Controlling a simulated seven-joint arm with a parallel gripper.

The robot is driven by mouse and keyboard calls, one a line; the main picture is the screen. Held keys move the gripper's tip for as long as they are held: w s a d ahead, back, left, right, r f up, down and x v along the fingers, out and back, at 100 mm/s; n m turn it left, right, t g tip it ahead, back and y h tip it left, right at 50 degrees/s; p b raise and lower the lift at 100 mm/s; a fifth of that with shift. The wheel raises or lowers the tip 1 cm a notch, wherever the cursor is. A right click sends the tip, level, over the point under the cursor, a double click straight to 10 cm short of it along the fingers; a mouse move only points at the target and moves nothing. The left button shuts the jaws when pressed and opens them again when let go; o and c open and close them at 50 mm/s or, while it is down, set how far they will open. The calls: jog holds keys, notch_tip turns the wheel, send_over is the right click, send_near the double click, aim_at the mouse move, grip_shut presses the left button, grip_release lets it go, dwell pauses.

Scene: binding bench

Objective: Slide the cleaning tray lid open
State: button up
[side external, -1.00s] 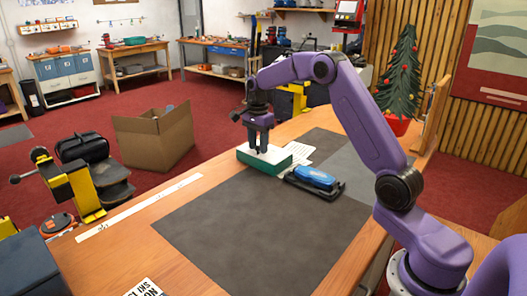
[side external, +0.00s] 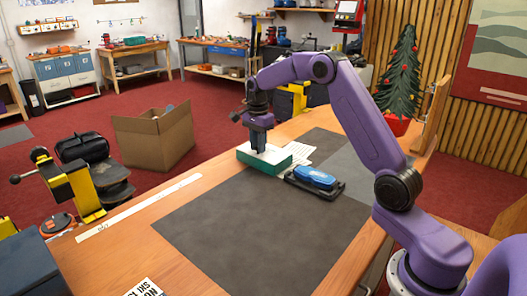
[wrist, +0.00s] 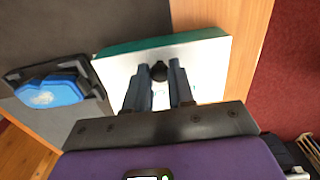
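The cleaning tray is a green box (side external: 246,159) with a flat white lid (side external: 281,155) on top, at the far end of the bench mat. In the wrist view, the white lid (wrist: 208,68) covers the top, and a green side wall (wrist: 125,49) shows along one edge. A round black knob (wrist: 159,71) stands on the lid. My gripper (side external: 258,150) points down over the lid. In the wrist view, the fingertips of my gripper (wrist: 159,68) sit close against both sides of the knob and look shut on it.
A blue-topped tool (side external: 316,177) on a black base lies just right of the tray. The dark mat (side external: 260,225) in front is clear. A long white ruler (side external: 140,207) lies near the left bench edge.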

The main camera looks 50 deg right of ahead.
jog(key=shift+d, duration=0.1)
jog(key=shift+d, duration=4.15)
jog(key=o, duration=0.5)
jog(key=shift+r, duration=5)
